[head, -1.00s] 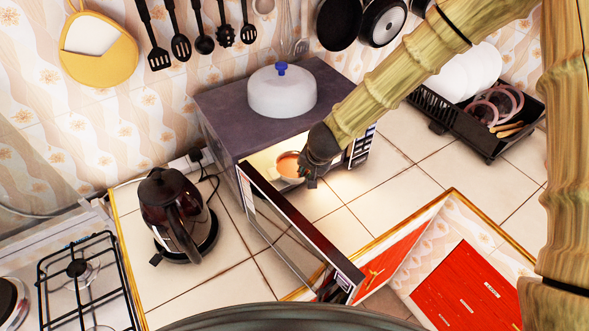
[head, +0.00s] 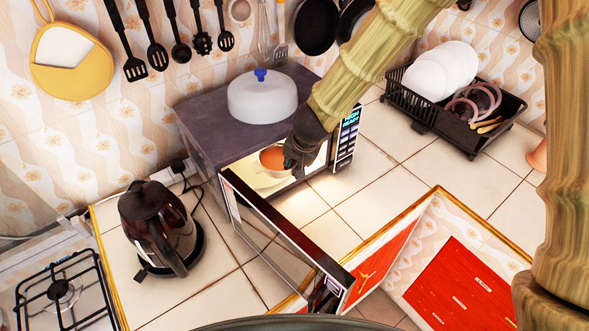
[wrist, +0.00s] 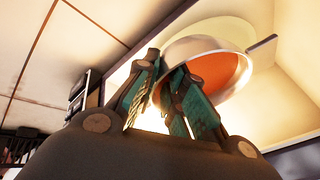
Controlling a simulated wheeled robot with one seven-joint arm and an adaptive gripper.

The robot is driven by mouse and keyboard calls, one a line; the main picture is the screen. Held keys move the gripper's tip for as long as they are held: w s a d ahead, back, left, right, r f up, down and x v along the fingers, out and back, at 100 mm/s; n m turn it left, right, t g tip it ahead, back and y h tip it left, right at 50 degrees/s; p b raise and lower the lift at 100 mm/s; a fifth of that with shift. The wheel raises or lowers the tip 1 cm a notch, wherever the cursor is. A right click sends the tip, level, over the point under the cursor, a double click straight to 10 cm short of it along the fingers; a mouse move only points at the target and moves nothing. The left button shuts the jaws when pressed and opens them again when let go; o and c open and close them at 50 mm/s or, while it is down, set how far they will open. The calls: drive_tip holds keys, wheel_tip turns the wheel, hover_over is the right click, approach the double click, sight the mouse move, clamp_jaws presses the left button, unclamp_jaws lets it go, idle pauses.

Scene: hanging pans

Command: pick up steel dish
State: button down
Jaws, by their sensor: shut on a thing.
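The steel dish (head: 272,158), a small round metal bowl with an orange inside and a short handle, is at the lit opening of the microwave (head: 205,135). It shows tilted in the wrist view (wrist: 205,47). My gripper (head: 288,163) reaches in from the right at the opening. In the wrist view my gripper (wrist: 166,68) is shut on the dish's near rim, and its fingers cover part of that rim. Whether the dish touches the microwave floor is hard to tell.
The open microwave door (head: 285,235) juts toward me, left of and below my arm. A white lid (head: 262,98) sits on top of the microwave. A dark kettle (head: 155,225) stands left. A black dish rack (head: 480,130) is at the right; tiled counter between is clear.

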drive_tip(key=shift+r, duration=0.45)
drive_tip(key=s+d+b, duration=0.4)
drive_tip(key=s+d, duration=0.5)
drive_tip(key=s, duration=0.5)
drive_tip(key=shift+d, duration=0.15)
drive_tip(key=shift+w, duration=0.1)
drive_tip(key=p, duration=0.4)
drive_tip(key=shift+s+d+r, duration=0.15)
drive_tip(key=shift+s+d, duration=0.1)
drive_tip(key=shift+s, duration=0.1)
drive_tip(key=shift+s+p, duration=0.1)
drive_tip(key=shift+p, duration=0.8)
drive_tip(key=p, duration=0.3)
drive_tip(key=shift+s+d+p, duration=0.3)
drive_tip(key=shift+s, duration=0.1)
drive_tip(key=shift+s+p, duration=0.1)
drive_tip(key=shift+p, duration=0.45)
